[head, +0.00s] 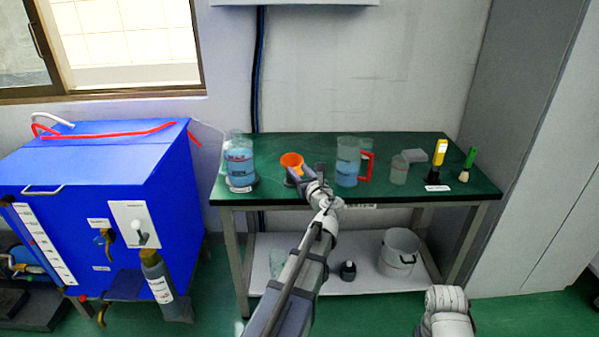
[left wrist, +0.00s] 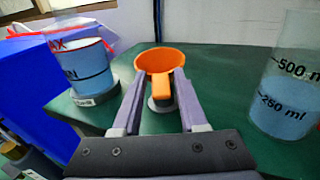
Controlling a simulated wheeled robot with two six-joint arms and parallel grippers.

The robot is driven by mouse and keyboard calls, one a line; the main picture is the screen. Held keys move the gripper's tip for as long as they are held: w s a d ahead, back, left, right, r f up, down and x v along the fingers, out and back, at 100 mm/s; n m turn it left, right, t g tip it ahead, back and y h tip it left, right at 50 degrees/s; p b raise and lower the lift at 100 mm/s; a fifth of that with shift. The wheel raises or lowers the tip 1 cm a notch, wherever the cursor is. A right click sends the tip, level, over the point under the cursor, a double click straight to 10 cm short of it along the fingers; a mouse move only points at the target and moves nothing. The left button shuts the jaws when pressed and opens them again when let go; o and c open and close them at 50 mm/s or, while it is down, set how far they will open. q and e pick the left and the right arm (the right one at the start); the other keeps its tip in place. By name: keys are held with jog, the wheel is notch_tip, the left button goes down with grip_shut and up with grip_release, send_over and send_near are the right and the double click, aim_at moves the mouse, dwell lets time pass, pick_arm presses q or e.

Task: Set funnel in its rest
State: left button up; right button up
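An orange funnel (head: 291,160) is on the left half of the green table, with its wide mouth up. In the left wrist view the funnel (left wrist: 165,58) shows straight ahead, its orange tab pointing toward me. A grey round base (left wrist: 160,104), seemingly its rest, shows under the funnel; whether the funnel is fully seated is hidden. My left gripper (left wrist: 162,80) has its fingers on either side of the tab, with a narrow gap seeming to show at each side. It also shows in the head view (head: 305,174). My right gripper is not visible.
A blue-filled container (head: 240,163) stands left of the funnel and a red-handled jug (head: 347,163) stands right. Farther right are a small beaker (head: 399,170), a yellow-topped tool (head: 440,152) and a green-handled brush (head: 470,157). The green table (head: 290,192) has bare space at its front.

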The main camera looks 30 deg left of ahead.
pick_arm(q)
jog(key=shift+o, duration=1.2)
jog(key=shift+d, duration=0.1)
jog(key=v, duration=0.7)
jog(key=shift+s+d, duration=0.25)
jog(key=shift+s, duration=0.05)
